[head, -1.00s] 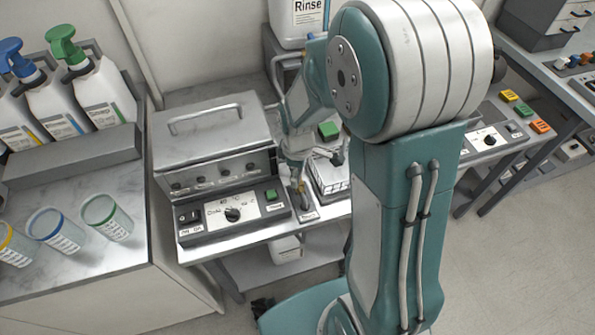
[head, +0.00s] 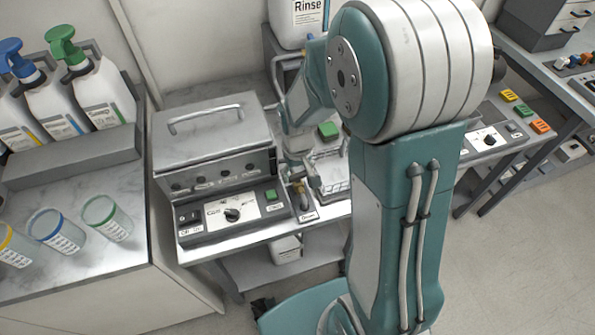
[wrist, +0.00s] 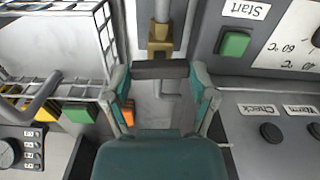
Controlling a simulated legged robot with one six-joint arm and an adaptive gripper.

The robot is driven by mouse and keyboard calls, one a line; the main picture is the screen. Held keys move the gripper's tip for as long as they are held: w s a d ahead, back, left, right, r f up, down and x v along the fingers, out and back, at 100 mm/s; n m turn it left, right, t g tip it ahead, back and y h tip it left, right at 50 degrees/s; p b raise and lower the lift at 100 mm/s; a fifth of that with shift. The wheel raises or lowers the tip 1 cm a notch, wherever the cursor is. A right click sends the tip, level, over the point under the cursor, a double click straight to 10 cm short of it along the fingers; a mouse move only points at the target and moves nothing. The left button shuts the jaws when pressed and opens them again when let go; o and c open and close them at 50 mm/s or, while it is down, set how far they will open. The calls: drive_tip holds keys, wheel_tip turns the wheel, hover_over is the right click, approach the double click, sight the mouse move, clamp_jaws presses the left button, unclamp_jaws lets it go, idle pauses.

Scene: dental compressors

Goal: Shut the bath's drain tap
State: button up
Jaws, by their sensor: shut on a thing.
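The drain tap has a brass body (wrist: 160,42) on a pale pipe in the wrist view. It also shows as a small brass fitting in the head view (head: 302,189), at the right front of the ultrasonic bath (head: 213,148). Its dark lever (wrist: 160,69) lies crosswise to the pipe, between my fingertips. My gripper (wrist: 160,82) is shut on this lever, with one teal finger at each end of it. In the head view my gripper (head: 313,178) is small and partly hidden by my arm. The bath's lid is down.
A wire basket (wrist: 105,40) is close beside my gripper. The bath's control panel with a green Start button (wrist: 234,43) is on the other side. A rinse container (head: 299,20) stands behind.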

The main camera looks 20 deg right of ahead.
sight(297, 174)
drive_tip(key=shift+m, duration=0.5)
idle(0.3)
drive_tip(key=o, duration=1)
wheel_tip(297, 174, up, 12)
drive_tip(key=shift+w+a+f, duration=0.1)
drive_tip(key=s+r+t, duration=0.2)
drive_tip(key=s+r, duration=0.1)
drive_tip(key=s, duration=0.2)
drive_tip(key=s+r+t, duration=0.1)
drive_tip(key=s+r, duration=0.3)
drive_tip(key=s, duration=0.1)
drive_tip(key=s+r+t, duration=0.2)
drive_tip(key=s+r, duration=0.1)
drive_tip(key=s, duration=0.2)
drive_tip(key=shift+r+t, duration=0.15)
drive_tip(key=shift+t, duration=0.15)
